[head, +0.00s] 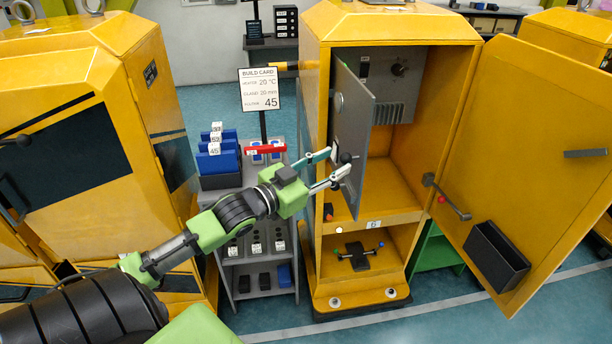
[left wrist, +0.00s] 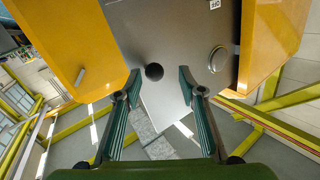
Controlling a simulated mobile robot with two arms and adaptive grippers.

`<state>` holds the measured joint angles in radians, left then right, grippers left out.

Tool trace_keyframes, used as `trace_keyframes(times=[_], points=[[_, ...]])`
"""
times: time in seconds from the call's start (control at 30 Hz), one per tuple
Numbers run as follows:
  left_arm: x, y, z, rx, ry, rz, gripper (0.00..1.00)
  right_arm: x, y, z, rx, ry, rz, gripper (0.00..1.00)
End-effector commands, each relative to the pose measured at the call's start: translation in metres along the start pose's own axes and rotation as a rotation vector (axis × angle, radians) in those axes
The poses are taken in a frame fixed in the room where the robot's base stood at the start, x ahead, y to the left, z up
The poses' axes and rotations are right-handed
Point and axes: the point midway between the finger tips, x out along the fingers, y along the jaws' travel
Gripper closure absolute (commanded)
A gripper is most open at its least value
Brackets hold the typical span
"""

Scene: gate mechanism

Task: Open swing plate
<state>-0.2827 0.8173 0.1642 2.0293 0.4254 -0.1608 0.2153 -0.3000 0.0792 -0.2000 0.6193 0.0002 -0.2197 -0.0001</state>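The swing plate (head: 353,120) is a grey upright panel at the left side of the open yellow cabinet. It stands at an angle to the cabinet's back, and the interior shows to its right. A round black knob (head: 346,157) sticks out from its face. My left gripper (head: 334,167) is open at the knob, with its fingers pointing at the plate. In the left wrist view, the knob (left wrist: 154,72) lies between the spread fingertips (left wrist: 160,84) and a little beyond them, with gaps on both sides. A round silver fitting (left wrist: 217,60) is on the plate. My right gripper is not in view.
The yellow cabinet door (head: 520,150) hangs wide open at the right, with a handle and black bin. A control panel (head: 385,82) is inside the cabinet. A grey shelf cart (head: 255,240) with blue bins and a build card (head: 260,90) stands close left, beneath my arm.

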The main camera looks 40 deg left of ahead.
Motion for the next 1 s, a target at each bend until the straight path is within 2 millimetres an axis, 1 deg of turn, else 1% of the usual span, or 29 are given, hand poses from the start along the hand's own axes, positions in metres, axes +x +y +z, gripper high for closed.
trace_keyframes(times=[0.03, 0.3, 0.5, 0.6, 0.8, 1.0], points=[[-0.008, 0.001, 0.001, 0.0, -0.003, 0.001, 0.63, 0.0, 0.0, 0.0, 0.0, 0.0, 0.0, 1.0], [-0.043, 0.001, 0.001, -0.001, -0.003, 0.001, 0.63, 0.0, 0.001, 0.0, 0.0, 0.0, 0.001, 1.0], [-0.067, 0.0, 0.0, 0.0, -0.002, -0.001, 0.63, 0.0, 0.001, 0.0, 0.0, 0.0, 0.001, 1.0], [-0.076, 0.0, 0.001, 0.0, -0.002, -0.002, 0.63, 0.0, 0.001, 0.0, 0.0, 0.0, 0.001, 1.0], [-0.085, -0.001, -0.001, 0.002, 0.0, -0.002, 0.63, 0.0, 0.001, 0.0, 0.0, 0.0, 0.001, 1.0], [-0.086, -0.001, -0.001, 0.002, 0.001, -0.002, 0.63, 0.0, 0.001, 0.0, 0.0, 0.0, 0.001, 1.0]])
